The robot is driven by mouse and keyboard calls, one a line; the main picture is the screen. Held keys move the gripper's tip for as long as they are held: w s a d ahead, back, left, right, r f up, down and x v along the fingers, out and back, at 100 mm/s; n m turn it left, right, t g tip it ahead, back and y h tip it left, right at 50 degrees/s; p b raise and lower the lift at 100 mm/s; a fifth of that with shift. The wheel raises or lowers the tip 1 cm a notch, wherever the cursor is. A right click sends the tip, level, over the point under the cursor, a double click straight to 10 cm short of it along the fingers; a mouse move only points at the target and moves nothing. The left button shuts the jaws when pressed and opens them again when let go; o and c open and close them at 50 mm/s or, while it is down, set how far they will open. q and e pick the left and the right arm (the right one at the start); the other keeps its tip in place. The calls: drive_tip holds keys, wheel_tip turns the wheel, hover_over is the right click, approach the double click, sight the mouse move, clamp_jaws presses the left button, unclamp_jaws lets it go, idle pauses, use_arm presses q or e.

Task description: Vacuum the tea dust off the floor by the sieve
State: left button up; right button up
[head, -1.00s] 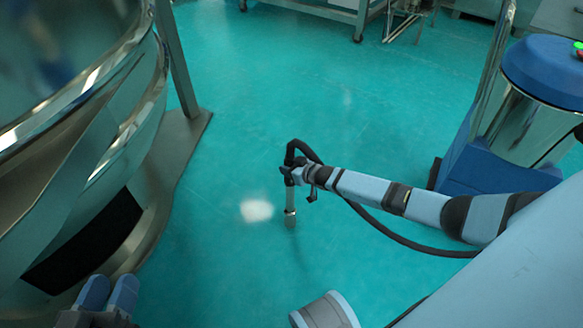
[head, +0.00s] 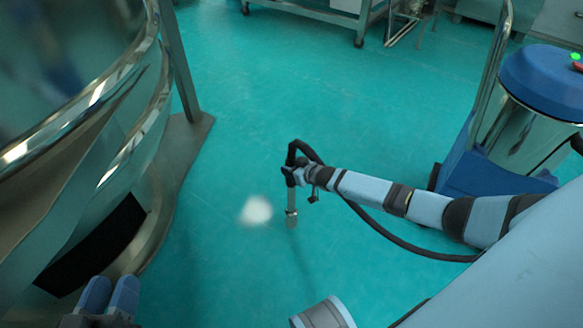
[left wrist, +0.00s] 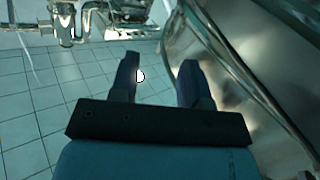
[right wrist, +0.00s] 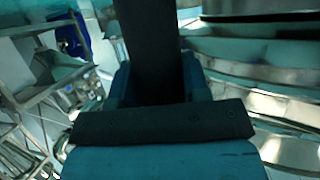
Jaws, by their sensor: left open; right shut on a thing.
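A pale patch of tea dust (head: 256,211) lies on the green floor, between the sieve (head: 110,150) and my right arm. My right gripper (head: 300,176) is shut on the vacuum wand (head: 291,205), whose metal nozzle points down just right of the dust, apart from it in the picture. I cannot tell if the nozzle touches the floor. A black hose runs from the wand towards the blue vacuum (head: 540,80) at right. My left gripper (head: 108,296) is open and empty at the lower left, near the sieve's base; its fingers also show in the left wrist view (left wrist: 160,80).
The sieve's base plate (head: 190,130) and leg bound the floor on the left. A metal cart on wheels (head: 350,18) stands at the back. The floor behind the dust is clear. The hose (head: 405,248) hangs below my right arm.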

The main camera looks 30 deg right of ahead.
use_arm(q)
drive_tip(key=shift+a+r+t+p, duration=0.1)
drive_tip(key=shift+r+t+p, duration=0.6)
drive_tip(key=shift+r, duration=0.7)
drive_tip(key=shift+a+r+t+p, duration=0.1)
drive_tip(key=shift+r+t+p, duration=0.3)
drive_tip(key=shift+r+p, duration=0.75)
drive_tip(key=shift+r, duration=0.2)
